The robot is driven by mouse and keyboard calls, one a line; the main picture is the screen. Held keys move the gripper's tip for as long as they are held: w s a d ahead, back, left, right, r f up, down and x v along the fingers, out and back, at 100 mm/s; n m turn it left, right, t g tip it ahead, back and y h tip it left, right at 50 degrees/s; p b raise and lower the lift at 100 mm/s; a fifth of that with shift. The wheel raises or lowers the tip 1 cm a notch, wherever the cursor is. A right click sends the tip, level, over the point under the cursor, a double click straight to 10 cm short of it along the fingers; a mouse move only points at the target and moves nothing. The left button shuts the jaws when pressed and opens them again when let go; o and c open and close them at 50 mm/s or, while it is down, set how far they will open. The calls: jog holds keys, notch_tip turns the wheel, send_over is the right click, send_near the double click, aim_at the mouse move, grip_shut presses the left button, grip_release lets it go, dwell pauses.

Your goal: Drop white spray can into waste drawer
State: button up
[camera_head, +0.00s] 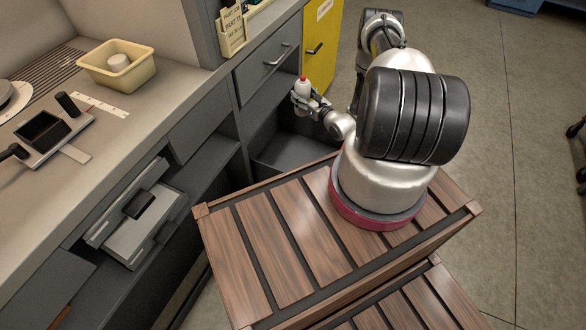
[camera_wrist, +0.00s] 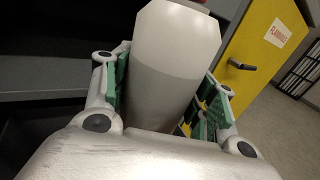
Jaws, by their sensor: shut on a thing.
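The white spray can (camera_head: 302,86), with a red top, is held upright in my gripper (camera_head: 303,98) in the head view. In the wrist view the can (camera_wrist: 165,75) fills the middle, between the green pads of my gripper (camera_wrist: 165,95), which is shut on it. An open drawer or bin (camera_head: 285,155) with dark grey walls sits low in the cabinet, below and to the left of my gripper. I cannot tell if it is the waste drawer. Its inside is partly hidden by my wooden-slatted base.
A grey counter runs along the left, with a cream tub (camera_head: 118,66) and a black-topped device (camera_head: 45,132) on it. A yellow cabinet (camera_head: 320,45) stands behind my gripper. Another opened unit (camera_head: 140,220) juts out at lower left.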

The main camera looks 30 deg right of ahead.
jog(key=shift+f, duration=2.45)
jog(key=o, duration=1.2)
jog(key=shift+c, duration=0.2)
jog(key=s+d, duration=0.2)
jog(key=s, duration=1)
